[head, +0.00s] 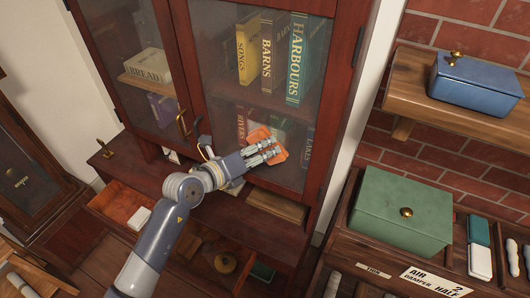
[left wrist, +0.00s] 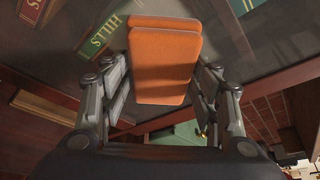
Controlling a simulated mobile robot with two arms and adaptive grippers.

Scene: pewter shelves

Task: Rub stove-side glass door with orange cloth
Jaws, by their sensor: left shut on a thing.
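The orange cloth (head: 262,135) is a folded pad, held by my left gripper (head: 270,150) in front of the lower part of the cabinet's right glass door (head: 213,45). In the left wrist view the cloth (left wrist: 165,62) sits between the two fingers, flat side out, with the glass close behind it. I cannot tell for certain whether it touches the glass. The right door is shut, with books showing through the pane. The left glass door (head: 128,30) is beside it. My right gripper is not in view.
A wooden ledge (head: 205,180) runs below the doors, with open compartments under it. At right, a green box (head: 400,212) stands on a unit labelled "AIR DAMPER HALF", and a blue box (head: 475,85) is on a wall shelf. Brass door handles (head: 183,122) are near my wrist.

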